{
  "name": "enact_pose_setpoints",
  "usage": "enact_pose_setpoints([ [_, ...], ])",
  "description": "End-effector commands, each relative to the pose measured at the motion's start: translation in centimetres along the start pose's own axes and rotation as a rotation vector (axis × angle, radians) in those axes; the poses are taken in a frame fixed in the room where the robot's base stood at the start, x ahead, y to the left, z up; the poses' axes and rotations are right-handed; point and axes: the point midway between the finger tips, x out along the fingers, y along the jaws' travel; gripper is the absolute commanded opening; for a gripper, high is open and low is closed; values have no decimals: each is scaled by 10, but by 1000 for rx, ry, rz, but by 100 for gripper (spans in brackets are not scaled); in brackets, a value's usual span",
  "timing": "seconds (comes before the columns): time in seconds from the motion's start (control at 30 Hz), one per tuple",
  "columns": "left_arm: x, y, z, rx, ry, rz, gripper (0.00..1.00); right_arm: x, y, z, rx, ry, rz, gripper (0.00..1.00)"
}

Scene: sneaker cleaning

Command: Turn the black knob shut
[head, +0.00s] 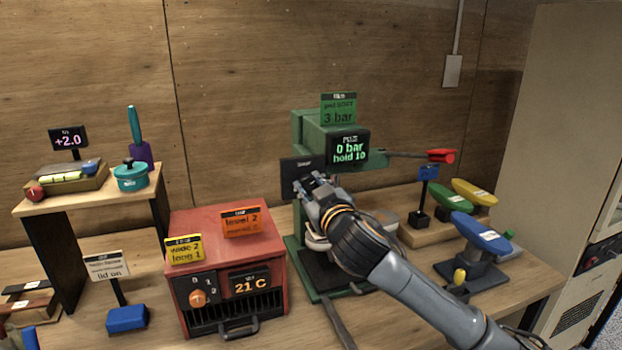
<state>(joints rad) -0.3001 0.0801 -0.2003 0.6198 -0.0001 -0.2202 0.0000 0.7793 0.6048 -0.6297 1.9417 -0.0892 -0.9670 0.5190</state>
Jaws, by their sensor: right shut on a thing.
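My right gripper (308,186) is at the front of the green press (302,128), against a dark panel (296,166) there. Its fingers are shut on what appears to be the black knob, which the fingers and wrist hide almost wholly. I cannot read the knob's angle. The press display (348,149) shows "0 bar" and "hold 10". A green card (338,109) on top reads "3 bar". My left gripper is not in view.
A red heater box (228,245) with an orange knob (198,298) stands left of the press. The press's red-tipped lever (440,156) sticks out to the right. Blue (480,232) and yellow (474,192) shoe forms stand at right. A small shelf (142,186) is at left.

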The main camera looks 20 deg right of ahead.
Motion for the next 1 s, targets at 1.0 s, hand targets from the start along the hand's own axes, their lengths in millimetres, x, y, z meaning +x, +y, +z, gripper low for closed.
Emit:
enact_pose_setpoints([
  [1.0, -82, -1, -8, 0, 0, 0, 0, 0, -2, -1, -947, -1, -2, 0],
])
